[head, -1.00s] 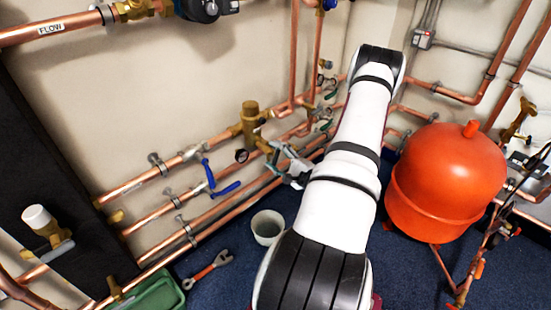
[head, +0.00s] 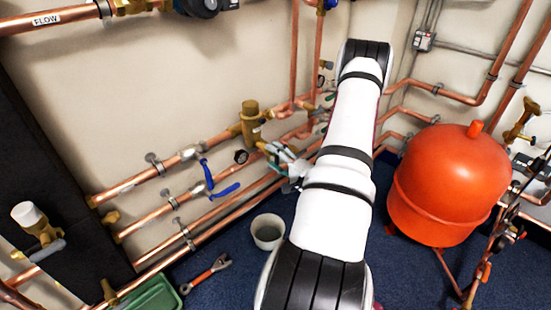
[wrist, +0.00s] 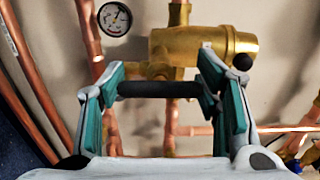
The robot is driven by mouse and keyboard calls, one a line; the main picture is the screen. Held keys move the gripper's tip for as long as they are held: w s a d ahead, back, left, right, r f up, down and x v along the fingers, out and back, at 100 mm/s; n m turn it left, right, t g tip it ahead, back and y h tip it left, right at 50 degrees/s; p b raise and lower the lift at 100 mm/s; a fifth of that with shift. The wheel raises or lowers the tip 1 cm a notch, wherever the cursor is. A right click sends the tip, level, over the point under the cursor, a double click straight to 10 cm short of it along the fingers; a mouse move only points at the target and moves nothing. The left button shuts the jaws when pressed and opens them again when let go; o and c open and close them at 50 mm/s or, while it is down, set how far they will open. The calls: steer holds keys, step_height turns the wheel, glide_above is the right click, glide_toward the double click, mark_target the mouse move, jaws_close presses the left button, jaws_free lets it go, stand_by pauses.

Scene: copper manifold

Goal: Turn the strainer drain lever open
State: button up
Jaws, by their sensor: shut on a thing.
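The strainer drain lever (wrist: 160,90) is a dark bar lying level across the wrist view, between the teal pads of my gripper (wrist: 162,82). My gripper is shut on it, with a finger at each end. Brass valve bodywork (wrist: 205,45), apparently the strainer, sits just behind the lever. A dark round knob (wrist: 242,62) shows beside the right finger; I cannot tell whether it belongs to the lever. In the head view my gripper (head: 275,155) is low at the wall pipes, and the lever cannot be made out.
A pressure gauge (wrist: 114,19) and copper pipes stand close around the fingers. Blue valve levers (head: 225,189) are on pipes to the left. A bucket (head: 268,231) and a wrench (head: 207,273) are on the blue floor. An orange tank (head: 448,185) stands right of my arm.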

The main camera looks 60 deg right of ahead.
steer(key=o, duration=1.2)
steer(key=shift+c, duration=0.2)
steer(key=v, duration=1.2)
